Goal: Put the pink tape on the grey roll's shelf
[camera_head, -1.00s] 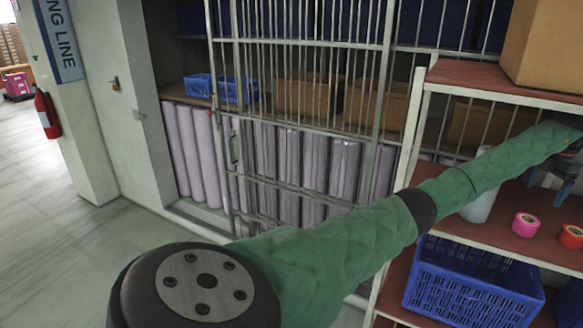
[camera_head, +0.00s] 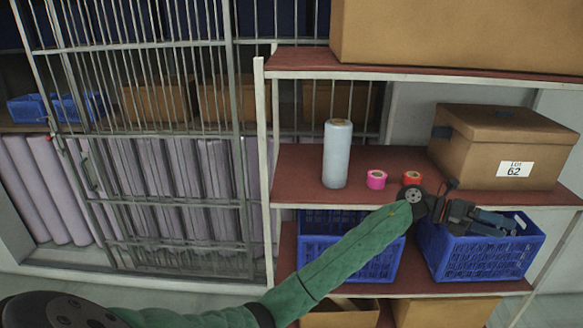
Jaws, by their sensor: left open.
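The pink tape (camera_head: 376,180) lies on the red-brown middle shelf (camera_head: 300,178) of the rack, just right of the upright grey roll (camera_head: 337,153). Both rest on the same shelf board and stand apart. A red tape (camera_head: 411,177) sits a little to the right of the pink one. My left arm reaches in from the lower left. My left gripper (camera_head: 512,228) is open and empty, pointing right, in front of the right blue crate, below and right of the pink tape. My right gripper is not in view.
A brown box labelled LOT 62 (camera_head: 500,150) stands right of the tapes. Blue crates (camera_head: 348,262) (camera_head: 490,265) sit on the shelf below. A large carton (camera_head: 450,35) stands on top. A barred gate (camera_head: 160,150) is at the left.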

